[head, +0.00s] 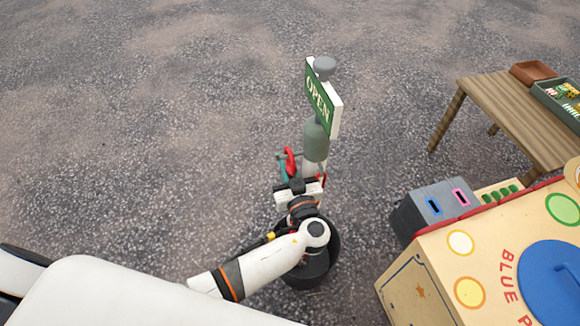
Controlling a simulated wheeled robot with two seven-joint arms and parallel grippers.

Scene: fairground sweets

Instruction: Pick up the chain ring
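A post (315,145) stands in the middle of the head view, with a green OPEN sign (321,98) near its grey top. A small curved red piece (290,161) with teal parts beside it shows at the left of the post; I cannot tell for sure whether it is the chain ring. My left gripper (299,184) is at the post, just below the red piece and seen from behind. Its fingertips are hidden, so I cannot tell whether it is open or touching anything. My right gripper is not in view.
A grey box (427,208) with blue and pink slots stands at right, beside a cream game cabinet (425,270) with coloured circles. A wooden table (490,105) at the upper right bears a brown tray (533,71) and a dark tray. The gravel at left is clear.

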